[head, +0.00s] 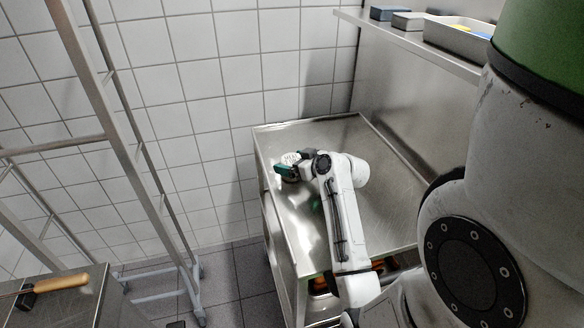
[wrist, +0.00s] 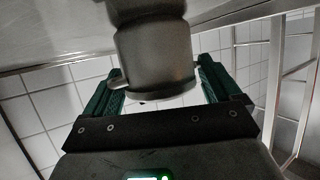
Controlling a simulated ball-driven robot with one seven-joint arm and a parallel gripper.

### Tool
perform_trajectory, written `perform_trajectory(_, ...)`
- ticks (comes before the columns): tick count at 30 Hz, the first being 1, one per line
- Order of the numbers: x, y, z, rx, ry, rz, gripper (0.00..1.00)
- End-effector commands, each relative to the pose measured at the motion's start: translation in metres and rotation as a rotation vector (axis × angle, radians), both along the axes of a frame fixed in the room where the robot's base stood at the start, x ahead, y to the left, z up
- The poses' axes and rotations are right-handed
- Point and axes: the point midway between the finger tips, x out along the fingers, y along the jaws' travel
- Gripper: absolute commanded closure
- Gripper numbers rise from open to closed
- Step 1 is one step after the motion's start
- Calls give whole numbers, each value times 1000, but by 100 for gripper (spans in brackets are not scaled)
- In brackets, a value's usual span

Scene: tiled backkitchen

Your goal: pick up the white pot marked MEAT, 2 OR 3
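A pale pot with dark lettering (head: 291,158) stands near the far left corner of the steel worktop (head: 375,185); the lettering is too small to read fully. In the wrist view the pot (wrist: 155,55) looks grey in shade and has a small handle or lug at its left. My gripper (head: 288,169) is at the pot, with its green fingers on either side of it. In the wrist view my gripper (wrist: 162,80) looks open around the pot; the left finger is very close to the lug, and contact is unclear. The pot's far side is hidden.
A wall shelf (head: 405,42) at the right holds a blue box (head: 388,13), a grey box (head: 408,21) and a tray (head: 460,40). A metal rack (head: 110,130) stands at the left. A wooden-handled tool (head: 62,283) lies on a counter at the lower left. The worktop right of my arm is clear.

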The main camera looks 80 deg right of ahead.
Motion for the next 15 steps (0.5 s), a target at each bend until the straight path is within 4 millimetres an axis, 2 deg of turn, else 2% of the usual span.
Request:
perform_trajectory(2, 0, 0, 0, 0, 0, 0, 17)
perform_trajectory(15, 0, 0, 0, 0, 0, 0, 59)
